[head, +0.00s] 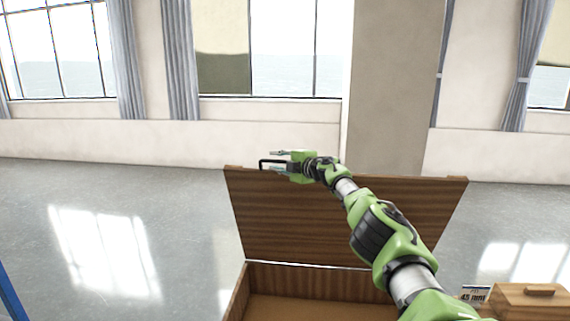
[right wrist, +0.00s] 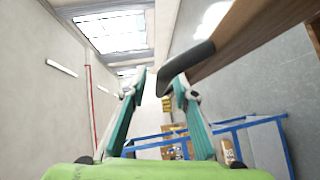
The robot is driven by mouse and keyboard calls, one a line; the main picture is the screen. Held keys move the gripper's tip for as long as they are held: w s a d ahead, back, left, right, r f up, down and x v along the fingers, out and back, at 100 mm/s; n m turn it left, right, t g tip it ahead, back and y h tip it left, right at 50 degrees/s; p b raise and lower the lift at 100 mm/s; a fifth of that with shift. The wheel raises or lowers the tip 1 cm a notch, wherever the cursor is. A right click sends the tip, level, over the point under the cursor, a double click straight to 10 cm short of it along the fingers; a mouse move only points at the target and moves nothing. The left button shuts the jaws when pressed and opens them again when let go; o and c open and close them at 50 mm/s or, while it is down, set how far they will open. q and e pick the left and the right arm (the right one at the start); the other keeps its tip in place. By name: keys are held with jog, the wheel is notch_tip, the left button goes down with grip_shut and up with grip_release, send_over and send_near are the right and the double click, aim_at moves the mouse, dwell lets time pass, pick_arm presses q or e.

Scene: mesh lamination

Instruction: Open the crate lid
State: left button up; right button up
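The wooden crate (head: 238,293) stands in front of me, its interior partly visible. Its brown lid (head: 310,225) is raised and leans back steeply. A black bar handle (head: 262,162) is at the lid's upper left edge; it also shows in the right wrist view (right wrist: 185,65). My right gripper (head: 273,161) is at this handle, its fingers pointing left. In the right wrist view the fingers (right wrist: 154,90) are spread, with the handle's bent end between or just beyond the tips. I cannot tell whether they touch it. My left gripper is out of view.
A blue rail (head: 12,295) shows at the far left. The grey floor (head: 110,235) left of the crate is clear. A wall with windows lies behind.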

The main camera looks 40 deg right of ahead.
jog(key=shift+s+d, duration=0.1)
jog(key=shift+s, duration=0.05)
jog(key=shift+s+r, duration=0.1)
jog(key=shift+s, duration=0.35)
jog(key=s+a+r, duration=0.1)
jog(key=s, duration=0.9)
jog(key=shift+s+r, duration=0.3)
jog(key=shift+r, duration=0.1)
jog(key=shift+a, duration=0.15)
